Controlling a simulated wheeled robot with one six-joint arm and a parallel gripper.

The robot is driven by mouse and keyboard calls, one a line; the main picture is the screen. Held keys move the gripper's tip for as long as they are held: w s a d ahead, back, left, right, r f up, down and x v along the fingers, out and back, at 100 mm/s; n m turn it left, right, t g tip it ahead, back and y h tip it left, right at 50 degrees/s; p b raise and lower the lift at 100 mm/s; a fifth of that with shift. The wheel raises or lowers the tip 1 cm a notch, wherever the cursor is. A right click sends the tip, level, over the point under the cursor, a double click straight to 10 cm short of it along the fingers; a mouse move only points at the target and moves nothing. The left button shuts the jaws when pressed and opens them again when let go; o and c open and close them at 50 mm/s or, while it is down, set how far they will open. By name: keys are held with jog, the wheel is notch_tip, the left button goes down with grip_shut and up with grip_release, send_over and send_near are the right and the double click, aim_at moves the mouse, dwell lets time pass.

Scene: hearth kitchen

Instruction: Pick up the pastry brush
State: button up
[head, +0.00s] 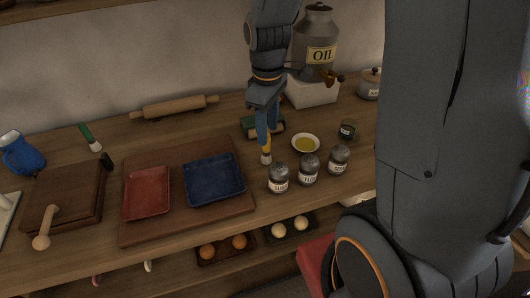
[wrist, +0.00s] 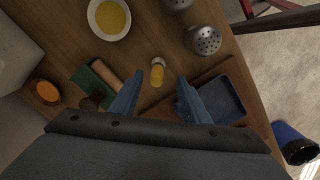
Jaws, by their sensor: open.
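A yellow-handled brush-like object with a pale end (head: 266,150) is on the wooden counter, just right of the blue tray. It also shows in the wrist view (wrist: 157,75), just beyond and between my fingertips. My gripper (head: 265,132) points down over it, with blue fingers apart and nothing clearly held between them; it also shows in the wrist view (wrist: 157,92). My fingers hide part of the handle in the head view. Another brush, with a green handle and pale bristles (head: 90,138), lies at the back left. Which one is the pastry brush I cannot tell.
Several shakers (head: 308,170) stand close right of my gripper, with an oil dish (head: 305,143) behind them. A green object (head: 249,122) is just behind my fingers. The blue tray (head: 214,180) and red tray (head: 147,193) lie on a board to the left.

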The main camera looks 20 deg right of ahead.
aim_at(267, 149)
jog(key=shift+w+f+b, duration=0.35)
jog(key=shift+f+b, duration=0.1)
jog(key=shift+f, duration=0.15)
jog(key=shift+f+p, duration=1.1)
jog(key=shift+f, duration=2.8)
grip_shut()
jog(key=shift+r, duration=0.1)
